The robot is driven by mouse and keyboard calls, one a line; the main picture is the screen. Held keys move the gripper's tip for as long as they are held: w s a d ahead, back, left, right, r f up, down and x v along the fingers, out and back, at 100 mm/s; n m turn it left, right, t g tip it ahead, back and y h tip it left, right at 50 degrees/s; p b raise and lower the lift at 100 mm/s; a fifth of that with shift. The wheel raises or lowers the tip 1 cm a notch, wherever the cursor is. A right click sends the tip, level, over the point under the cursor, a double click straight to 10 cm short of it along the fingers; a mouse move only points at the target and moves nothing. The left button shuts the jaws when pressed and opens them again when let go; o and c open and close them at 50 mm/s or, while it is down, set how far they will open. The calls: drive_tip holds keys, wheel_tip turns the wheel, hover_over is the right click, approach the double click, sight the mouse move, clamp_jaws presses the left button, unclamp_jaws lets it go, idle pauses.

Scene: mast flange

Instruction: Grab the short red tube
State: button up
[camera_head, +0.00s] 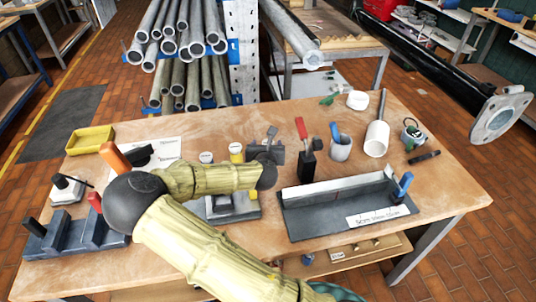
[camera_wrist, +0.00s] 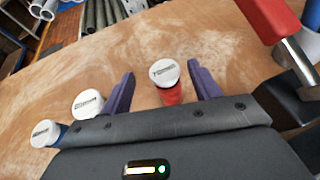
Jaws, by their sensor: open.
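The short red tube (camera_wrist: 172,96) stands in the wrist view with a white lettered lid on top. My gripper (camera_wrist: 160,72) is open, with one purple finger on each side of the tube. The tube sits nearer the right finger, and a gap shows at the left finger. Its lower part is hidden by the gripper body. I cannot make out the red tube in the head view, where my arm covers that part of the table.
Left of my gripper in the wrist view are a white-lidded tube (camera_wrist: 88,103) and a blue tube with a white lid (camera_wrist: 46,133). A grey tray (camera_head: 340,208) lies further right on the wooden table (camera_head: 440,192).

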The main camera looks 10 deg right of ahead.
drive_tip(key=x, duration=0.4)
drive_tip(key=shift+s+d+f, duration=0.15)
clamp_jaws()
idle(0.4)
